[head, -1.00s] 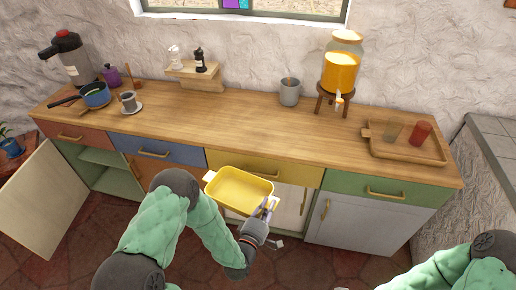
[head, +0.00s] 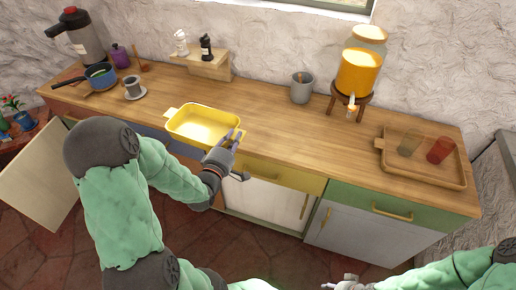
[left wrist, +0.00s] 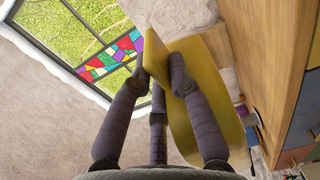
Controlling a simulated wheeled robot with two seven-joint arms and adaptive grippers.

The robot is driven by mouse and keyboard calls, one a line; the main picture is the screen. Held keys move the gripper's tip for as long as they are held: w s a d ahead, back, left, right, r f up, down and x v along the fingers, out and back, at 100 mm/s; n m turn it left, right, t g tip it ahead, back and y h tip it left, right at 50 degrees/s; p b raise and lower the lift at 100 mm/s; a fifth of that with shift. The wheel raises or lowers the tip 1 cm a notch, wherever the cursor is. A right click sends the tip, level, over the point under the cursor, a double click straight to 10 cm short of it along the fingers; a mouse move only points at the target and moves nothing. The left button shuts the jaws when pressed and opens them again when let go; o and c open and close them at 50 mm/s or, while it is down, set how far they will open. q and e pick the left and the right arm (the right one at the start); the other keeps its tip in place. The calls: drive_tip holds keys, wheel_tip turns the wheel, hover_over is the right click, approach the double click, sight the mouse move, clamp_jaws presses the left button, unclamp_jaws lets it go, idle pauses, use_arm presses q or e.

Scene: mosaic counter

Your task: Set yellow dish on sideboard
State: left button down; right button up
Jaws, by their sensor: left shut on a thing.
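The yellow dish (head: 203,122) is a rectangular baking dish with end handles. My left gripper (head: 236,138) is shut on its right end. The dish appears over the front part of the wooden sideboard top (head: 280,137); I cannot tell whether it touches the wood. In the left wrist view, the fingers (left wrist: 160,75) pinch the yellow dish (left wrist: 208,95), with the wooden top (left wrist: 262,50) to the right. My right gripper (head: 345,284) shows partly at the bottom edge of the head view, and its fingers are unclear.
A grey cup (head: 301,90), a drink dispenser (head: 359,72) and a wooden tray (head: 455,176) with glasses stand right. The middle of the top is clear.

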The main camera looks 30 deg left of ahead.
use_arm(q)
drive_tip(key=shift+w+d+f+b, duration=0.85)
drive_tip(key=shift+w+d+f, duration=0.4)
drive_tip(key=shift+w+f, duration=0.55)
drive_tip(key=shift+w+d+f+b, duration=0.85)
drive_tip(key=shift+w+d+f, duration=0.45)
drive_tip(key=shift+f, duration=0.9)
drive_tip(key=shift+w+d+f+b, duration=0.85)
drive_tip(key=shift+w+d+f, duration=0.3)
drive_tip(key=shift+w+f, duration=0.7)
drive_tip(key=shift+s+f, duration=0.2)
drive_tip(key=shift+f, duration=0.05)
drive_tip(key=c, duration=1.4)
unclamp_jaws()
drive_tip(key=shift+f, duration=0.1)
drive_tip(key=shift+o, duration=1.1)
